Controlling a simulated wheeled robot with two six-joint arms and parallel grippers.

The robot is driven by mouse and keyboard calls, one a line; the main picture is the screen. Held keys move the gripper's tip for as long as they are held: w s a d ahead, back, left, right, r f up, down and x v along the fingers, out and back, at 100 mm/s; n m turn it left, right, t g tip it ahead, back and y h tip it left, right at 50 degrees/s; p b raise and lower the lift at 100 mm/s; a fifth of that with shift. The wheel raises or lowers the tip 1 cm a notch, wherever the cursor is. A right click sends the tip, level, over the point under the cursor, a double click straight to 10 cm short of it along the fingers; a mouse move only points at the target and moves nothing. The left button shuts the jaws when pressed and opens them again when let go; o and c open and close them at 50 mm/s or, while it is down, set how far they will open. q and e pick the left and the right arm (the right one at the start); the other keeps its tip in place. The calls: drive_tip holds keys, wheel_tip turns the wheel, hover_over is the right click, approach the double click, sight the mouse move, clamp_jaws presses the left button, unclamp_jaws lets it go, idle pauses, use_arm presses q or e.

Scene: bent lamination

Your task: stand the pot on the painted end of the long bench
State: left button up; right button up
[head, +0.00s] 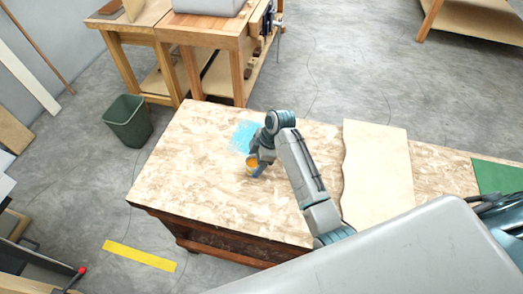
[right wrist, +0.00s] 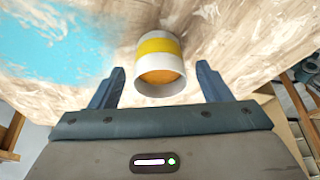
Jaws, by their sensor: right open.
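The pot (head: 251,168) is a small white cylinder with a yellow band and orange inside. It is on the long bench (head: 190,170), just on the near side of a light blue painted patch (head: 243,132). In the right wrist view the pot (right wrist: 159,52) appears between the fingers, with the blue patch (right wrist: 50,40) to its left and a bare gap between them. My right gripper (right wrist: 160,85) is open, one finger on each side of the pot, with no clear contact. It partly hides the pot in the head view. My left gripper is not in view.
A pale board (head: 377,175) lies on the bench to the right, with a green mat (head: 497,177) beyond it. A green bin (head: 129,122) stands on the floor at left. A wooden workbench (head: 200,32) stands behind. The bench's left part is clear.

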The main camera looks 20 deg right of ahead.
drive_tip(key=b+v, duration=0.3)
drive_tip(key=v, duration=0.7)
drive_tip(key=shift+r, duration=0.25)
drive_tip(key=shift+d, duration=0.15)
